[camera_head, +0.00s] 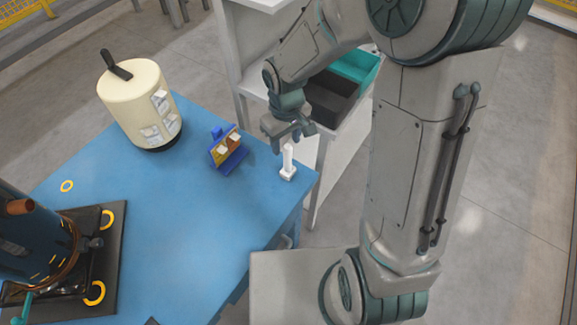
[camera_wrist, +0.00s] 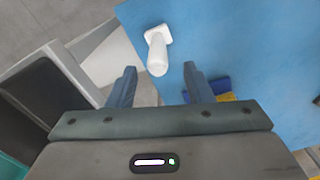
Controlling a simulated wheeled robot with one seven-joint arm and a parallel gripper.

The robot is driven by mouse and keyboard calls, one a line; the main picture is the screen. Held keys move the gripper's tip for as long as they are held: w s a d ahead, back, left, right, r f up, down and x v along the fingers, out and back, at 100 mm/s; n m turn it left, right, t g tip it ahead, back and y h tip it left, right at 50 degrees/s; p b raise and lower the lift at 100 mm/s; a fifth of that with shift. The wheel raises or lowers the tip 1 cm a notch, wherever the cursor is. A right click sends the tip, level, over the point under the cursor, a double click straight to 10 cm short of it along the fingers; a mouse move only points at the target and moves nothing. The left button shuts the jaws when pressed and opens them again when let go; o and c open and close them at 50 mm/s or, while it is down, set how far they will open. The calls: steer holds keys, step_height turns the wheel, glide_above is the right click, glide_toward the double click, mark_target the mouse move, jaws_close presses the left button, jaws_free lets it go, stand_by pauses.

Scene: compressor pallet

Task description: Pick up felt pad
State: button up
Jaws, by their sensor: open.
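I cannot tell for sure which thing is the felt pad. A small blue holder (camera_head: 237,161) on the table carries yellow, brown and whitish pieces (camera_head: 222,149). A white post on a square base (camera_head: 288,167) stands near the table's right corner. My gripper (camera_head: 291,136) is open and empty just above this post. In the wrist view, the post (camera_wrist: 158,50) rises between and just beyond the open fingers. The blue holder (camera_wrist: 222,84) is partly hidden behind the right finger, with a yellow bit showing.
The blue table (camera_head: 190,225) has clear room in its middle. A cream cylinder (camera_head: 137,98) with a black handle stands at the back. A dark compressor (camera_head: 35,245) sits on a black pallet (camera_head: 110,250) at left. Black (camera_head: 330,98) and teal (camera_head: 358,66) bins sit on a shelf.

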mark_target(288, 161)
steer(key=shift+s+d+f, duration=0.1)
steer(key=shift+d+f, duration=0.05)
steer(key=shift+f, duration=2.5)
jaws_close()
